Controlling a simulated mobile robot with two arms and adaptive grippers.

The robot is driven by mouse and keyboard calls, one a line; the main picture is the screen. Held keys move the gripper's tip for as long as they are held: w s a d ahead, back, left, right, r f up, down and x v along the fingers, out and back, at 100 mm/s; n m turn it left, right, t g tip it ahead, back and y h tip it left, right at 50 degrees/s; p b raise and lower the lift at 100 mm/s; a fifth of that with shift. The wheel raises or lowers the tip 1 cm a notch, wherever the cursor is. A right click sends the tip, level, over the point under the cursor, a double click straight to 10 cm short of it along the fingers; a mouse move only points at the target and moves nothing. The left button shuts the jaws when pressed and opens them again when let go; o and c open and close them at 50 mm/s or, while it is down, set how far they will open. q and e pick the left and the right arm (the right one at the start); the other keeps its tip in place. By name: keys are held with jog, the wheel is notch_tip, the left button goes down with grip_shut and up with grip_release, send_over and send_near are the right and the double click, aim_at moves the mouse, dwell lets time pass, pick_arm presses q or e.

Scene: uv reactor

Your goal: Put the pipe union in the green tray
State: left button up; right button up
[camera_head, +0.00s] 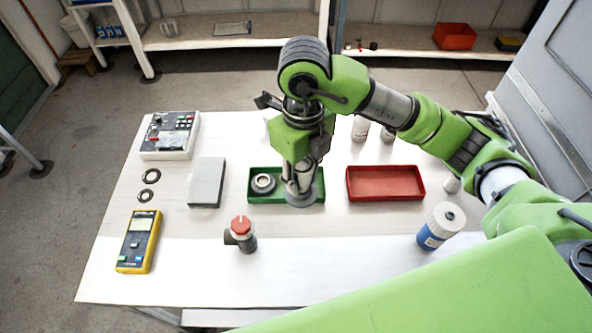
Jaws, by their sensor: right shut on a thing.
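The green tray (320,187) lies near the middle of the white table. My right gripper (301,180) points down over its right half, shut on a grey round part with a wide lower rim, which I take to be the pipe union (302,200). The pipe union overlaps the tray's front wall in the picture; I cannot tell whether it touches the tray. The fingers hide much of its upper part. A grey ring-shaped fitting (263,183) sits in the tray's left half. My left gripper is not in view.
A red tray (385,183) lies to the right. A red-capped valve (241,234) stands in front of the green tray, a grey box (207,182) to its left. A yellow meter (139,241), control box (170,136) and blue-white canister (441,226) stand farther out. The front middle is clear.

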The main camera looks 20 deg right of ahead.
jog(key=w+d+f+p, duration=0.1)
jog(key=w+f, duration=0.1)
jog(key=f, duration=0.1)
jog(key=w+d+f+p, duration=0.1)
jog(key=w+f+p, duration=0.1)
jog(key=w+f, duration=0.1)
jog(key=w+d+f+p, duration=0.1)
jog(key=w+f, duration=0.2)
jog(key=f, duration=0.1)
jog(key=shift+w+d+f+p, duration=0.1)
jog(key=shift+w+d+p, duration=0.15)
jog(key=shift+p, duration=0.15)
jog(key=shift+f, duration=0.25)
jog(key=shift+f, duration=0.1)
jog(key=shift+f+b, duration=0.2)
jog(key=shift+b, duration=0.1)
jog(key=o, duration=1.3)
jog(key=shift+o, duration=0.2)
